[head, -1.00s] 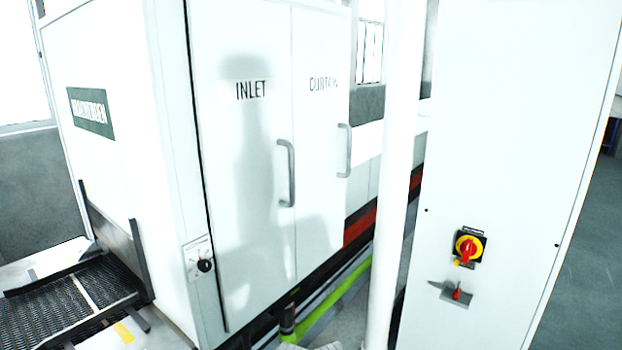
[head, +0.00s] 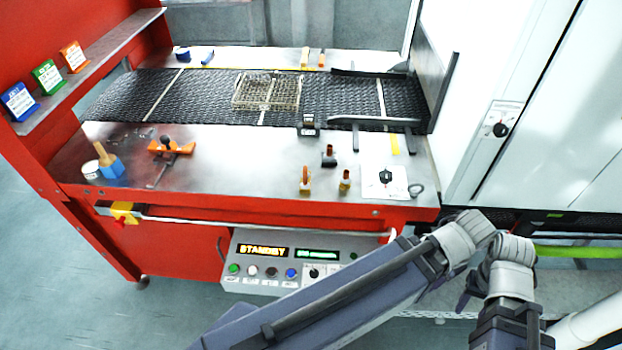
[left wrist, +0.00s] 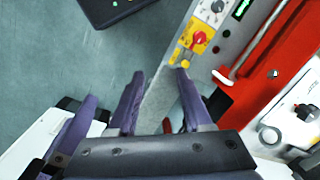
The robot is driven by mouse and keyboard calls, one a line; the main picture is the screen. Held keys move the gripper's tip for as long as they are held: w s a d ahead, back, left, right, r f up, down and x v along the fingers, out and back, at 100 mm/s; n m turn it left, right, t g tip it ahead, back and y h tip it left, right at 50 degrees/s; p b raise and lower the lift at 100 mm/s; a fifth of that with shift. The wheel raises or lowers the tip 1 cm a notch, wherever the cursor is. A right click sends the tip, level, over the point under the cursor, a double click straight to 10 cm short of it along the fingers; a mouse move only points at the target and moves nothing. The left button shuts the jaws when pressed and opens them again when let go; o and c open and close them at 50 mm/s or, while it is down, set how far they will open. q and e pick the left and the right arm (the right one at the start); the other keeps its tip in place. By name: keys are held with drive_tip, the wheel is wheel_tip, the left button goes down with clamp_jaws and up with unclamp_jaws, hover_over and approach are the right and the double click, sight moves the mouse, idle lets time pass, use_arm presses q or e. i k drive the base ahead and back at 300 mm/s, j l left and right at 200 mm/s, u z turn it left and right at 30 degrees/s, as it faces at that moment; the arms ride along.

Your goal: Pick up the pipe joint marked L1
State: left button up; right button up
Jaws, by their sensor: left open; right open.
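Two small brass-coloured fittings, one at the left (head: 305,181) and one at the right (head: 345,181), stand near the front of the bench in the head view. A dark fitting (head: 329,157) stands just behind them. No L1 mark is legible, so I cannot tell which piece carries it. My right gripper (head: 470,288) shows only in part, low and right of the bench, apart from the fittings. My left gripper (left wrist: 158,100) is open and empty in the left wrist view, over the floor beside the console.
A mesh belt (head: 210,98) carries a wire basket (head: 265,92). The white cabinet (head: 500,80) bounds the right.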

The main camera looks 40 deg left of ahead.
sight(345, 180)
drive_tip(key=u, duration=1.2)
